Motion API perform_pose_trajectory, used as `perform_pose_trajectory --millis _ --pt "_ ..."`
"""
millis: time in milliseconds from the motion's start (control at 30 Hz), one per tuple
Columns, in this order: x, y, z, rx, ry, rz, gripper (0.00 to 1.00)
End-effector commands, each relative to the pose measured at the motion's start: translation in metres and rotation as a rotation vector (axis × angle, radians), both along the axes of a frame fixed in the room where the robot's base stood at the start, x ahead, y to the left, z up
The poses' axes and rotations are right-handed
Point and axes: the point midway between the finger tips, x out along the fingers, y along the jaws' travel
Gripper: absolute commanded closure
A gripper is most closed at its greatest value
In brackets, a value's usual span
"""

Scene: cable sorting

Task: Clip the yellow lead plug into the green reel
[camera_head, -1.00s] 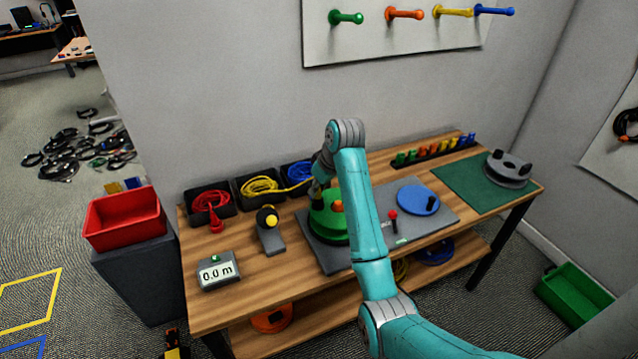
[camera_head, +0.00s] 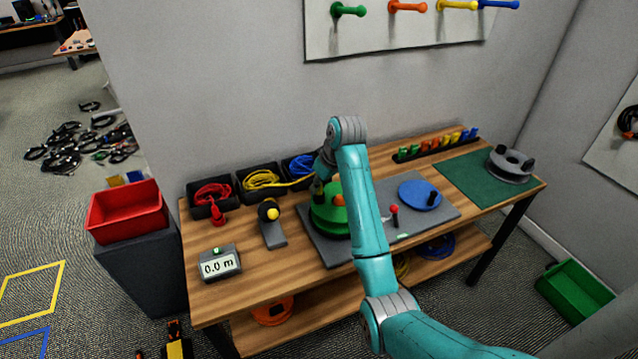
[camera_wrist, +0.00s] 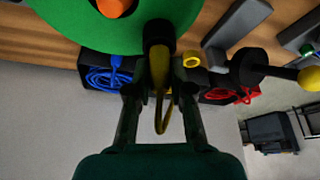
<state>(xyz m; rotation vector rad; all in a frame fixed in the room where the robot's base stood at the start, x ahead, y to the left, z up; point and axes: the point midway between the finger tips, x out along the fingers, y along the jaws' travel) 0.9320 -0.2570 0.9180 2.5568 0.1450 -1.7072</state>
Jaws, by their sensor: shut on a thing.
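The green reel (camera_head: 328,222) sits on a grey plate on the bench, partly hidden by my arm. It has an orange knob, and its green disc (camera_wrist: 65,20) fills the upper left of the wrist view. My gripper (camera_wrist: 158,88) is shut on the yellow lead plug (camera_wrist: 159,62), with the yellow lead looping below it. A dark cylinder (camera_wrist: 158,33) at the reel's edge lies right at the plug; I cannot tell whether the plug is seated in it. In the head view, the yellow lead (camera_head: 288,184) stretches from its bin to my gripper (camera_head: 319,182).
Black bins with red (camera_head: 212,192), yellow (camera_head: 262,179) and blue (camera_head: 301,166) cable stand behind. A yellow-tipped black device (camera_head: 268,212) and a length display reading 0.0 m (camera_head: 219,265) are left of the reel. A blue disc (camera_head: 419,195) and red-knobbed lever (camera_head: 394,212) are right.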

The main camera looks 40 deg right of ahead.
Motion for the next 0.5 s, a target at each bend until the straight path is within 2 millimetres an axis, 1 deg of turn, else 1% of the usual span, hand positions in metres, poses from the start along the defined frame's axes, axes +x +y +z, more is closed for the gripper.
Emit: perform_pose_trajectory --millis 467,500 --pt "-0.0002 0.0001 -0.0021 0.0 0.001 0.0 1.0" --pt "-0.0003 0.0001 -0.0023 0.001 0.001 0.0 0.71"
